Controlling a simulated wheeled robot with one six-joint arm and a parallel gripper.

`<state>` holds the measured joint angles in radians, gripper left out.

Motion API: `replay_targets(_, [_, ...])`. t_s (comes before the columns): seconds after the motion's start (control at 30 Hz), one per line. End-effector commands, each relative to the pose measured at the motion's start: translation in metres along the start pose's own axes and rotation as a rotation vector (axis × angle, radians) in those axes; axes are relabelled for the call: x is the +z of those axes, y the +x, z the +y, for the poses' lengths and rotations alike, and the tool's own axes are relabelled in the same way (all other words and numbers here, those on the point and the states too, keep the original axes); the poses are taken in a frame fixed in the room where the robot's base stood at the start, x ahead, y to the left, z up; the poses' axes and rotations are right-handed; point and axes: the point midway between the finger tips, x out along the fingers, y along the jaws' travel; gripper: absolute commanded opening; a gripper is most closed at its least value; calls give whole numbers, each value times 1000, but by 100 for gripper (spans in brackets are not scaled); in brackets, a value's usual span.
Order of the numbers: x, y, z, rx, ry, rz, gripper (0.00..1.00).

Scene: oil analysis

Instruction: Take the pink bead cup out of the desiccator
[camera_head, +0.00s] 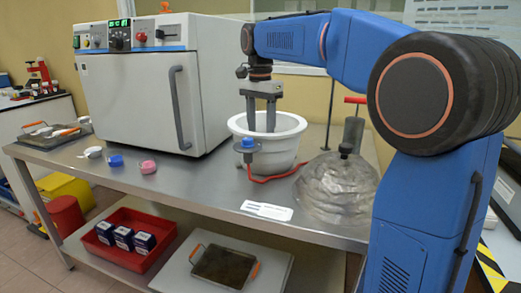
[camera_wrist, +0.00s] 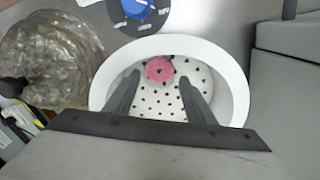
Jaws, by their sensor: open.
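The desiccator is a white round bowl (camera_head: 285,146) on the steel bench, with its top open. In the wrist view its white rim (camera_wrist: 236,80) surrounds a perforated plate (camera_wrist: 148,108). The pink bead cup (camera_wrist: 159,69) sits on that plate, toward the top of the picture. The cup is hidden by the bowl wall in the head view. My gripper (camera_head: 261,127) points down over the bowl with its fingers parallel and apart. In the wrist view the open gripper (camera_wrist: 160,85) has its fingers either side of the plate's middle, with nothing between them gripped.
A clear domed lid (camera_head: 338,186) stands on the bench right of the bowl. A blue-knobbed valve (camera_head: 248,146) with a red hose is at the bowl's front. A white oven (camera_head: 140,85) stands close on the left. Small white, blue and pink (camera_head: 148,167) items lie before it.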

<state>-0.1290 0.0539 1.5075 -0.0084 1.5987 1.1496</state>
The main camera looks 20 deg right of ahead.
Motion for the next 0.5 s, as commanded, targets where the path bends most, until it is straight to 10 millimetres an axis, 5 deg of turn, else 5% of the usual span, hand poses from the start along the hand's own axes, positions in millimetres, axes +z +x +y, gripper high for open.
replay_targets(0.23, [1, 33, 2, 1, 0, 0, 50])
replay_targets(0.5, [1, 41, 2, 0, 0, 0, 50])
